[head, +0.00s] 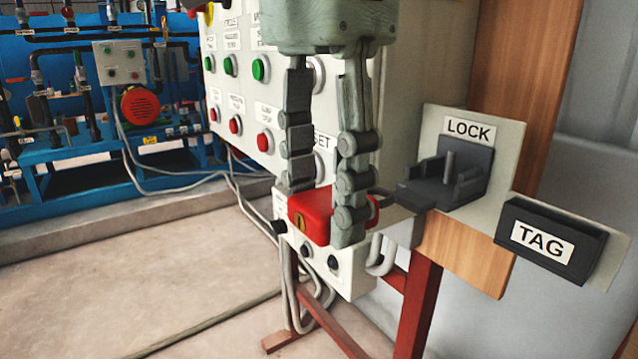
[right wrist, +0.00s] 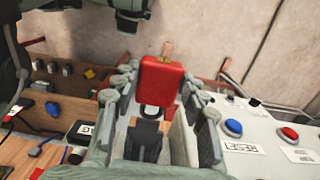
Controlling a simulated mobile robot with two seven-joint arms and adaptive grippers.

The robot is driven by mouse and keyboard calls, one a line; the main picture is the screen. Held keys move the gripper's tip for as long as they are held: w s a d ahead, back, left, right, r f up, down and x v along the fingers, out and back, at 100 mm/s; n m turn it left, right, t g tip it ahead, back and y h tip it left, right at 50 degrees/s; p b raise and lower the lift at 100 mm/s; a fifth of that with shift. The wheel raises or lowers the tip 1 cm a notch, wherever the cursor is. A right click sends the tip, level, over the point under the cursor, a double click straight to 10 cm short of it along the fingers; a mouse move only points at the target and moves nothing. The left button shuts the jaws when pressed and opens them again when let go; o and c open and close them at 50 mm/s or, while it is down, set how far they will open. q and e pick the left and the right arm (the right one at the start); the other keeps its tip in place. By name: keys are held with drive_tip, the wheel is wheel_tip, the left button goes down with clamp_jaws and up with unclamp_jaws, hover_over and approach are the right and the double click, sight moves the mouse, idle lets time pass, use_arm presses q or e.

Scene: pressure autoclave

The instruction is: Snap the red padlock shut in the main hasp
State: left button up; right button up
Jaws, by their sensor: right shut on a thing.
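The red padlock (head: 312,215) is held between the fingers of my right gripper (head: 321,210), in front of the white control panel. Its body has a yellowish patch on the face toward the head camera. In the right wrist view the red body (right wrist: 161,85) sits between the two jointed fingers, with part of a dark loop below it. In the head view a dark curved part shows just right of the fingers, toward the LOCK holder. I cannot tell whether the shackle is open. I cannot make out the main hasp for certain. My left gripper is not in view.
A dark LOCK holder (head: 447,180) with an upright peg is right of the padlock, and a dark TAG holder (head: 552,240) is lower right. The control panel (head: 262,88) with green and red buttons is behind my gripper. A grey hooked pipe (head: 380,258) hangs below. Open floor (head: 130,270) lies left.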

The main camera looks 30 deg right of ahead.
sight(377, 192)
drive_tip(key=d, duration=0.3)
drive_tip(key=shift+w+d, duration=0.1)
drive_tip(key=shift+w, duration=0.05)
drive_tip(key=shift+d, duration=0.9)
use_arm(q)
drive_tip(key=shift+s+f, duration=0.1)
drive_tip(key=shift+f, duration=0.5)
use_arm(e)
drive_tip(key=shift+w+d, duration=0.1)
drive_tip(key=shift+d, duration=0.15)
use_arm(q)
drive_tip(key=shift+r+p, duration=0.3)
drive_tip(key=shift+p, duration=0.1)
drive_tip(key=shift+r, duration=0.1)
use_arm(e)
drive_tip(key=shift+r, duration=0.1)
use_arm(q)
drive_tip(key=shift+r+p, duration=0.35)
drive_tip(key=shift+p, duration=0.15)
use_arm(e)
drive_tip(key=shift+w+d, duration=0.2)
drive_tip(key=shift+d, duration=2.4)
drive_tip(key=o, duration=1.3)
